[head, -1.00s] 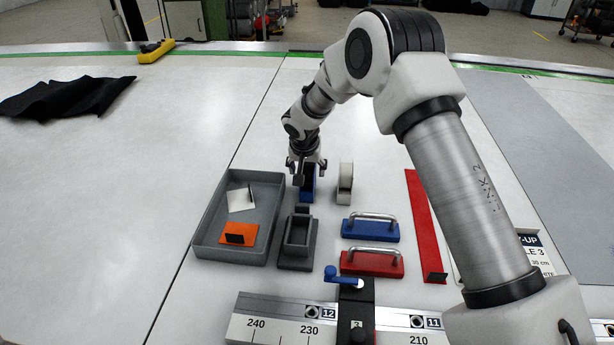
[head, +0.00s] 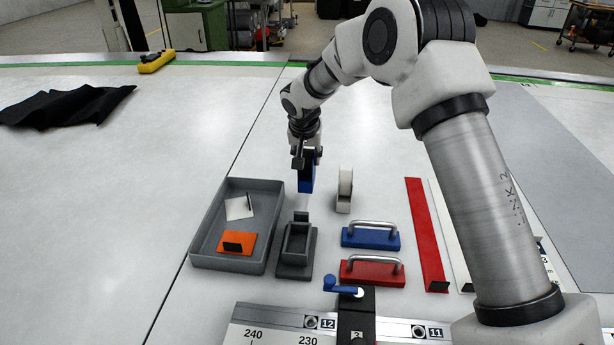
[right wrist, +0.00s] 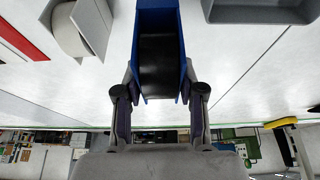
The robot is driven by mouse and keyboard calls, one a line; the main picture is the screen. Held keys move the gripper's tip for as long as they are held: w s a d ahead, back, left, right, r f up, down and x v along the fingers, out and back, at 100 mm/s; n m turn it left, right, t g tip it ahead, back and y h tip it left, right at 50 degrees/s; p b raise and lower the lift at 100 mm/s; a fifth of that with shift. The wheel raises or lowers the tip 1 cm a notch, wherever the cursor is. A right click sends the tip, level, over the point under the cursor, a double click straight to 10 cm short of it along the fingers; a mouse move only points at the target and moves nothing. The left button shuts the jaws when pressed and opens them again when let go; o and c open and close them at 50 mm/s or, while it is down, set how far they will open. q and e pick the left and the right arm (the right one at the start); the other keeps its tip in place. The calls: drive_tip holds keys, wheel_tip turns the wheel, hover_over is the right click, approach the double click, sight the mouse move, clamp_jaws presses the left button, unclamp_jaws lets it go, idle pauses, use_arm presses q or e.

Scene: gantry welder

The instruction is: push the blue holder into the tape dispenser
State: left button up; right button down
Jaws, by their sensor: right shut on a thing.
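My right gripper (head: 306,155) is shut on the blue holder (head: 306,180), a narrow blue piece with a dark inside, and holds it upright above the table. In the right wrist view the fingers (right wrist: 160,95) clasp both sides of the holder (right wrist: 158,12). My left gripper is not in view.
A grey open-topped fixture (head: 296,262) stands nearer than the holder. A grey tray (head: 196,252) holds a white piece and an orange piece. Blue (head: 371,238) and red (head: 371,272) handled blocks and a red strip (head: 425,235) lie right.

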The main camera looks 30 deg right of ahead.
drive_tip(key=v, duration=0.3)
drive_tip(key=shift+w+r, duration=0.25)
drive_tip(key=shift+r, duration=0.1)
drive_tip(key=s+a+r+p, duration=0.3)
drive_tip(key=s+a+p, duration=0.65)
drive_tip(key=s, duration=0.45)
wheel_tip(320, 180, down, 6)
drive_tip(key=b, duration=0.5)
drive_tip(key=shift+a+b, duration=0.35)
drive_tip(key=shift+b, duration=0.05)
drive_tip(key=shift+f+b, duration=2.25)
drive_tip(key=shift+b, duration=0.35)
drive_tip(key=c, duration=0.6)
unclamp_jaws()
